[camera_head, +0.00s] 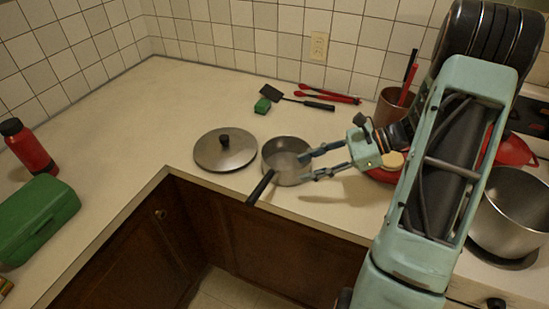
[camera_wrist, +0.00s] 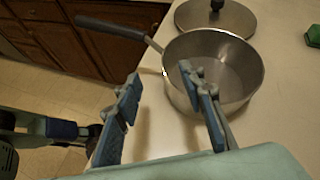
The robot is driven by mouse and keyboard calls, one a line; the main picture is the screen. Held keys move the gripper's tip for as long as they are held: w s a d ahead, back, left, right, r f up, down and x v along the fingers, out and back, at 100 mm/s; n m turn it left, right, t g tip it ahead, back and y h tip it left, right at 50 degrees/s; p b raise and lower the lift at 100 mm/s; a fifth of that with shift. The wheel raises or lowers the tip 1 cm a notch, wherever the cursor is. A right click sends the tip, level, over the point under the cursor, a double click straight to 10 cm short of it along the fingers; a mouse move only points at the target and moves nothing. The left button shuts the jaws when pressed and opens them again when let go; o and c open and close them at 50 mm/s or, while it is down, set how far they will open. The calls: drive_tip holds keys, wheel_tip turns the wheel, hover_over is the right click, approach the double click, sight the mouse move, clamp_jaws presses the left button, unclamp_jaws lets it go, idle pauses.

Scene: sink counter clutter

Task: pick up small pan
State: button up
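The small pan (camera_head: 283,162) is a grey metal pan standing upright near the counter's front edge. Its black handle (camera_head: 260,188) points out over the edge. The pan also shows in the wrist view (camera_wrist: 230,68), with its handle (camera_wrist: 108,27) at upper left. My gripper (camera_head: 304,167) is open at the pan's right side, with fingers apart at its rim. In the wrist view (camera_wrist: 160,86), one finger overlaps the pan's near rim and the other is outside it, over the counter edge. I cannot tell whether either finger touches the pan.
A round metal lid (camera_head: 225,150) lies just left of the pan. A green sponge (camera_head: 262,105), a black spatula (camera_head: 295,98) and red tongs (camera_head: 330,96) lie behind. A red pan (camera_head: 380,176) and a large pot (camera_head: 512,215) are at right.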

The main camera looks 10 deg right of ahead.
sight(281, 182)
drive_tip(key=shift+s+d+m+t+y, duration=0.1)
drive_tip(key=shift+d+m+t+y, duration=0.4)
drive_tip(key=shift+d+m, duration=0.6)
drive_tip(key=p+x, duration=0.2)
drive_tip(key=x, duration=0.8)
drive_tip(key=shift+w+a+f, duration=0.1)
drive_tip(key=shift+w+f, duration=0.05)
drive_tip(key=shift+w, duration=0.05)
clamp_jaws()
